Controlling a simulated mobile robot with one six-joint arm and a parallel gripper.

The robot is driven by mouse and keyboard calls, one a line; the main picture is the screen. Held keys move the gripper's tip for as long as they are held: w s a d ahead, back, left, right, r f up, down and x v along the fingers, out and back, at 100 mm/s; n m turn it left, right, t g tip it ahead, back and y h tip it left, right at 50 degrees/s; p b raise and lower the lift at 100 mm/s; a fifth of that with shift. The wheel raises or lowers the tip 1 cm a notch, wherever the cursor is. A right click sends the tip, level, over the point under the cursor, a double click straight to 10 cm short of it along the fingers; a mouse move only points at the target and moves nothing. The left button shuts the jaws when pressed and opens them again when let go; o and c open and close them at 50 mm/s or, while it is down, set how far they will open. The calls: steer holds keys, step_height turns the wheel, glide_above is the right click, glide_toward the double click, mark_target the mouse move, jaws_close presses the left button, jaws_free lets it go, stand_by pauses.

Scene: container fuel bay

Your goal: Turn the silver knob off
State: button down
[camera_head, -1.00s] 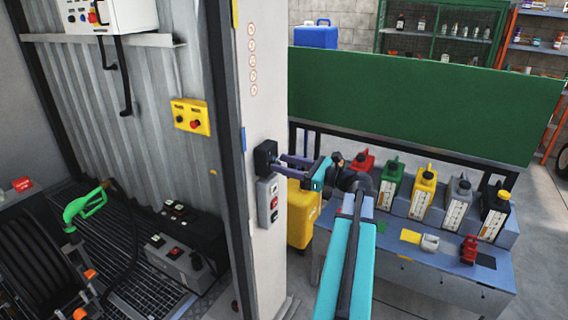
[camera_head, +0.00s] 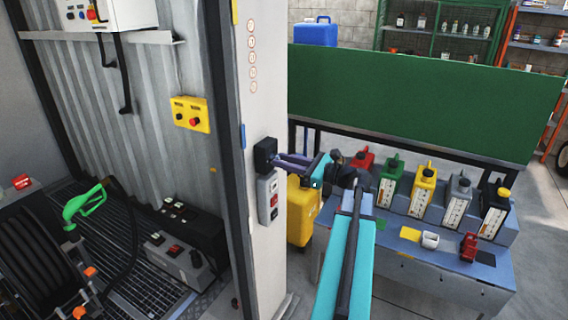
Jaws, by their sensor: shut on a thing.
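A small black box (camera_head: 263,153) is mounted on the pale post, facing the right side. My gripper (camera_head: 279,159) reaches it from the right, with its purple-grey fingers at the box's right face. The fingers are shut on the silver knob there. The fingertips hide most of the knob, so its angle cannot be read.
A grey switch box (camera_head: 268,198) with a red button sits just below on the post. A yellow container (camera_head: 302,212) stands under my gripper. Several jugs stand on the bench (camera_head: 440,272) at right, before a green panel (camera_head: 420,100). A yellow control box (camera_head: 190,114) hangs at left.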

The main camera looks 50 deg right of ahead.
steer(key=shift+n, duration=0.3)
steer(key=shift+r+n+b, duration=0.1)
steer(key=shift+n+b, duration=4.9)
steer(key=shift+n, duration=0.3)
steer(key=c, duration=1.5)
jaws_free()
steer(key=shift+s+d, duration=0.1)
steer(key=shift+s, duration=0.05)
